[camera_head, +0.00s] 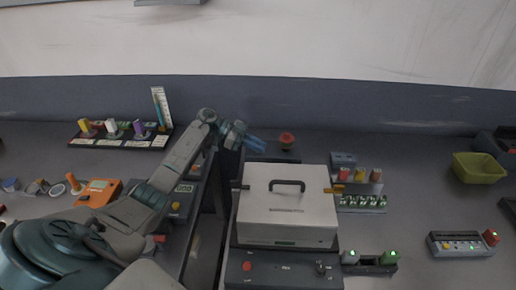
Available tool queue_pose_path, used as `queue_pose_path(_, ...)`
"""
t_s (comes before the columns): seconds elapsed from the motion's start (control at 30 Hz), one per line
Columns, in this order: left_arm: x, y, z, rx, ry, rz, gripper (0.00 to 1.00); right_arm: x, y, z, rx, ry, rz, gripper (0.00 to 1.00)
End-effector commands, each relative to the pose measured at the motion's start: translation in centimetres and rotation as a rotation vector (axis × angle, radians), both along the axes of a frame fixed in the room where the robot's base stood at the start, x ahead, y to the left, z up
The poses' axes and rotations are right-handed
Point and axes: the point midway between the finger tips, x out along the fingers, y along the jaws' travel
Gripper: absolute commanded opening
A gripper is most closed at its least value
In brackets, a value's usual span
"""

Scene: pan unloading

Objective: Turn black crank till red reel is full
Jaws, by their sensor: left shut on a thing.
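My left gripper (255,144), with blue fingers, reaches in from the left and is behind the white box. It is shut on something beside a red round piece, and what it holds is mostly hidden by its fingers. The red round piece (287,139), which looks like the red reel, sits on a dark base (284,156) just right of the fingertips. The black crank does not show clearly; it appears to be in the left gripper's fingers. How full the reel is cannot be told at this size. My right gripper is not in view.
A white box (287,208) with a black handle stands in front of the reel. Small racks (362,203) are to its right. A green bin (478,168) is at far right. An orange device (99,192) lies left. Bare table lies between the racks and bin.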

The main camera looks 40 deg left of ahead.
Motion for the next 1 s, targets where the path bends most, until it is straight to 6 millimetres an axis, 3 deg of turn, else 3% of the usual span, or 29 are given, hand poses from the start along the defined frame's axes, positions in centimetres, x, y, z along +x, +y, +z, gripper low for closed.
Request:
queue_pose_path(0.4, 0.0, 0.0, -0.1, 0.001, 0.002, -0.007, 0.0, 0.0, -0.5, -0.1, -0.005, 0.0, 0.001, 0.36)
queue_pose_path(0.43, 0.0, 0.0, -0.1, 0.001, 0.002, -0.007, 0.18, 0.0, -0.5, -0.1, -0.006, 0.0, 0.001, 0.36)
queue_pose_path(0.53, 0.0, 0.0, -0.1, 0.001, 0.002, -0.007, 0.38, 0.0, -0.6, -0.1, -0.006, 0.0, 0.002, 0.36)
queue_pose_path(0.83, -0.1, 0.1, 0.0, 0.001, 0.002, -0.006, 0.38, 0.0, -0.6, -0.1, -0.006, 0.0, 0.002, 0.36)
queue_pose_path(1.0, -0.6, 1.7, 0.4, 0.003, 0.001, -0.005, 0.38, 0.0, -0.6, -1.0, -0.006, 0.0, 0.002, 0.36)
